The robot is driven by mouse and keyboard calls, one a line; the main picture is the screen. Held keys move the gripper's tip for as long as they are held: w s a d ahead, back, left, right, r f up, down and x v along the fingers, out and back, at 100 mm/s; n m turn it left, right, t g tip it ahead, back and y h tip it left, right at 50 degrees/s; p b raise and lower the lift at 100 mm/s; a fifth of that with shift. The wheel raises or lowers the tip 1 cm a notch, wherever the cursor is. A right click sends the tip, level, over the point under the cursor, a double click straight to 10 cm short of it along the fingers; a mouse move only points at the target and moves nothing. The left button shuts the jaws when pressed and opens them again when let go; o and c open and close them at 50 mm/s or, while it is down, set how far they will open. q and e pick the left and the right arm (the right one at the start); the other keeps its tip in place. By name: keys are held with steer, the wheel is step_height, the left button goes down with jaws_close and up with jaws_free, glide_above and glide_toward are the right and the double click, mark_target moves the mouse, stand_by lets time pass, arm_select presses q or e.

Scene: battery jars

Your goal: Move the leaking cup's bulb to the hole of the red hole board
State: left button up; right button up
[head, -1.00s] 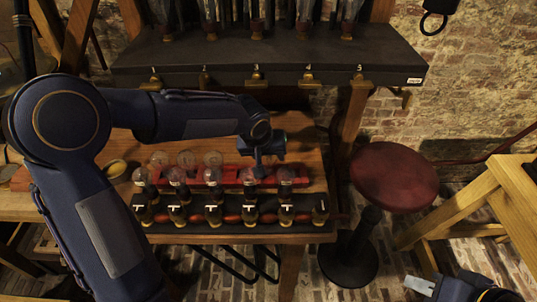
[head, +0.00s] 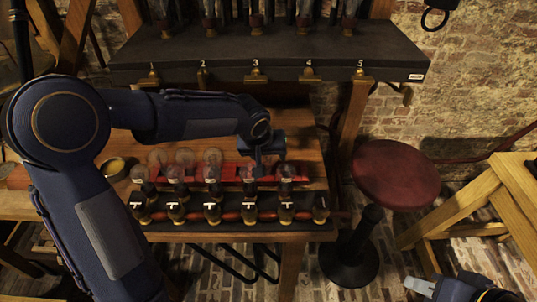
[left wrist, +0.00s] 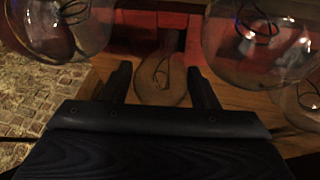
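My left gripper (head: 258,168) points down over the red board (head: 227,172) on the wooden table, at the right part of its bulb row. In the left wrist view its two dark fingers (left wrist: 160,85) stand apart on either side of a clear glass bulb (left wrist: 160,78), with gaps visible on both sides. Red board surface (left wrist: 145,38) shows behind that bulb. Several glass cups (head: 255,18) hang above numbered brass taps on the dark shelf; I cannot tell which one leaks. My right gripper (head: 420,287) is at the bottom right edge, its opening unclear.
Large glass bulbs flank the left gripper closely in the wrist view, at left (left wrist: 62,28) and right (left wrist: 258,40). A red stool (head: 396,176) and a wooden frame (head: 490,200) stand to the right.

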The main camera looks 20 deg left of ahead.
arm_select(q)
steer(key=o, duration=0.3)
steer(key=shift+r, duration=0.1)
